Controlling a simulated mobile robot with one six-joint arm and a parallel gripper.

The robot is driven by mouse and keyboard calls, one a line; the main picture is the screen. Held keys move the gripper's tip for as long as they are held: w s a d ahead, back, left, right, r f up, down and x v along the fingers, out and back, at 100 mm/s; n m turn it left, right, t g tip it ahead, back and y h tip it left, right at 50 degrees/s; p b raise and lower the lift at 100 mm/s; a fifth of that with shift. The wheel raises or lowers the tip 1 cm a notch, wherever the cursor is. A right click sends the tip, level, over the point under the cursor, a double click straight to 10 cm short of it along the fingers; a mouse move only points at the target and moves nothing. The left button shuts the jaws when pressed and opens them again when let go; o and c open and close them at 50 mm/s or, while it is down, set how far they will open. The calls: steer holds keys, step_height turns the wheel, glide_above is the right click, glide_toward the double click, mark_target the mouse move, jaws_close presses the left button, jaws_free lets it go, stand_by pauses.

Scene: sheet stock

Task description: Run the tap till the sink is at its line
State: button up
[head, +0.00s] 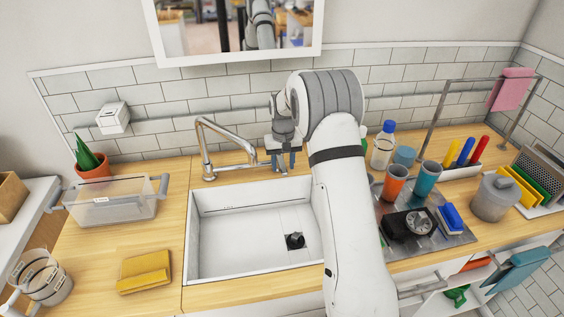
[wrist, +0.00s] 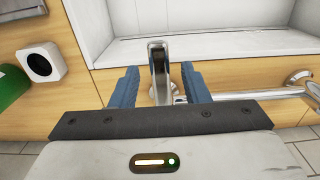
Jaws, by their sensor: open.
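The white sink (head: 225,250) is set into the wooden counter, with a dark round fitting (head: 295,240) on its floor. No water shows in it. A thin dark line (wrist: 190,34) runs along its inner wall in the wrist view. The chrome tap (head: 207,150) stands at the sink's back left, its spout curving over the basin; no stream shows. My gripper (head: 281,162) is open at the sink's back edge, right of the tap. In the wrist view, my blue fingers (wrist: 160,88) stand on either side of an upright chrome lever (wrist: 158,68), apparently with gaps; contact is unclear.
A clear tub (head: 112,205), a yellow cloth (head: 145,272) and glass jars (head: 42,280) are left of the sink. Right of it, behind my arm, stand a blue-capped bottle (head: 383,147), cups (head: 394,183) and a metal tray (head: 455,238). A tiled wall rises behind.

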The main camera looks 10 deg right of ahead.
steer(key=shift+c, duration=0.5)
jaws_close()
steer(key=shift+a, duration=0.1)
